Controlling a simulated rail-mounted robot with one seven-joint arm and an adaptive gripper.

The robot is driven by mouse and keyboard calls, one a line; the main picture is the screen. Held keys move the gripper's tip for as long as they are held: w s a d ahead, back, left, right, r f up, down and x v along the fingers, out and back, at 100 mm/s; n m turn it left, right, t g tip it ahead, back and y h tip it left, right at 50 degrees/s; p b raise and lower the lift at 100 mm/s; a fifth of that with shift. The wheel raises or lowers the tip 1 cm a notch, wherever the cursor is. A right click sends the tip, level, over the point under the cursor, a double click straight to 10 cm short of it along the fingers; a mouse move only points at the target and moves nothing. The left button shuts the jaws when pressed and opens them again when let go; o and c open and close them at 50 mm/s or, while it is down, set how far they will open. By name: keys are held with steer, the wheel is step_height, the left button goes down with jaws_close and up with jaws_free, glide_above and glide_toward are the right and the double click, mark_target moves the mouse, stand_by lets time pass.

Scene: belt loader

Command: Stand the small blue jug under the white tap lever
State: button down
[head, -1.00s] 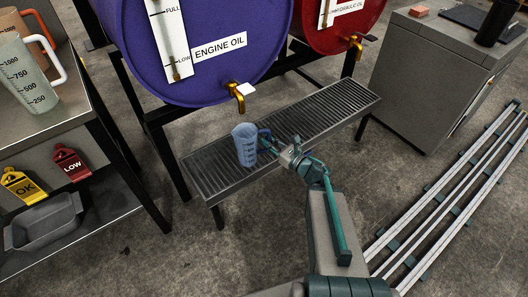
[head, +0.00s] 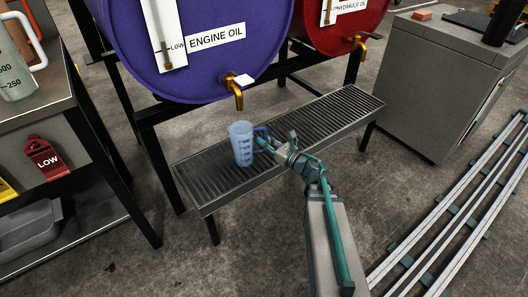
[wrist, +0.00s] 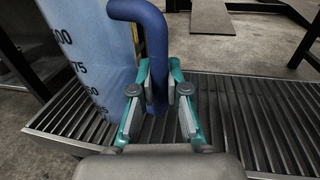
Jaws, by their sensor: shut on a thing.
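The small blue jug (head: 241,146) is upright over the slatted drip grate (head: 320,113). I cannot tell whether its base touches the slats. My gripper (head: 264,143) is shut on the jug's dark blue handle, on the jug's right side. The wrist view shows the handle (wrist: 152,50) between the two fingers (wrist: 160,100) and the jug's marked wall (wrist: 92,50) to the left. The white tap lever (head: 243,80) sits on the brass tap (head: 236,92) of the purple engine oil drum (head: 205,65). In the head view the jug appears just below the tap's spout.
A red drum (head: 325,35) with its own brass tap (head: 361,45) stands to the right. A grey cabinet (head: 430,85) and floor rails (head: 470,210) are further right. A shelf unit (head: 60,105) with a larger jug (head: 15,65) is at left. The grate's right half is clear.

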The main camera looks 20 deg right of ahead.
steer(key=shift+w+f, duration=0.3)
steer(key=shift+f, duration=0.05)
steer(key=shift+w+f+b, duration=0.2)
steer(key=shift+f+b, duration=0.1)
steer(key=shift+f, duration=0.45)
steer(key=shift+w+f+b, duration=0.25)
steer(key=shift+f, duration=0.5)
steer(key=shift+w+f+b, duration=0.2)
steer(key=shift+f+b, duration=0.1)
steer(key=shift+f, duration=0.45)
steer(key=shift+f, duration=0.15)
steer(key=c, duration=1.2)
jaws_free()
